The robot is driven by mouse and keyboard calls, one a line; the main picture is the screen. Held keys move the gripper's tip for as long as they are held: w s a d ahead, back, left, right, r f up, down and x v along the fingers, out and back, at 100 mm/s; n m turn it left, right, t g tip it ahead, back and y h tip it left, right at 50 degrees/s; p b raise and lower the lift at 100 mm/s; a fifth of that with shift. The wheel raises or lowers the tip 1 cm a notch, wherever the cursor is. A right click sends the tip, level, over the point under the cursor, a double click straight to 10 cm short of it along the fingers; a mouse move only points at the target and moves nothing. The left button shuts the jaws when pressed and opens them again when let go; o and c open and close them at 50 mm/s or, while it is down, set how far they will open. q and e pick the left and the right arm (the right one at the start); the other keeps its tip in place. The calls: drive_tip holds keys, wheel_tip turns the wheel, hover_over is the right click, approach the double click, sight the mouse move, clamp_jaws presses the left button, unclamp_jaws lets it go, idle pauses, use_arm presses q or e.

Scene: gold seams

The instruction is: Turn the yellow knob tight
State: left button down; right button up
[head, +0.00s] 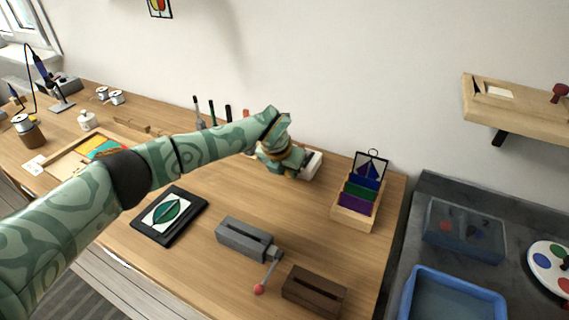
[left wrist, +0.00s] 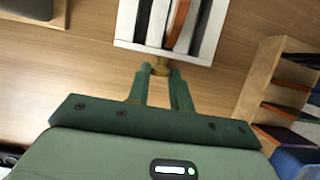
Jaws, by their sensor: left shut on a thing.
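The yellow knob (left wrist: 161,68) is a small brass-coloured knob at the near side of a white block (left wrist: 202,55) with dark slots and an orange-brown disc edge. In the left wrist view, my left gripper (left wrist: 160,78) has its two green fingertips closed around the knob. In the head view, my left gripper (head: 300,167) is at the white block (head: 313,165) at the back of the bench. My wrist hides the knob and part of the block there. My right gripper is in neither view.
A wooden rack (head: 350,217) of coloured glass sheets stands to the right. A grey vise (head: 243,241) with a red-balled lever (head: 260,289) and a dark slotted block (head: 314,291) are in front. A black-framed leaf panel (head: 195,222) lies left.

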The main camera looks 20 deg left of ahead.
use_arm(q)
drive_tip(key=shift+d+y+p, duration=0.1)
drive_tip(key=shift+y+p, duration=0.2)
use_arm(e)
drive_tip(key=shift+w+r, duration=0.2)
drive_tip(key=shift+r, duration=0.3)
use_arm(q)
drive_tip(key=c, duration=1.5)
unclamp_jaws()
drive_tip(key=shift+f, duration=0.1)
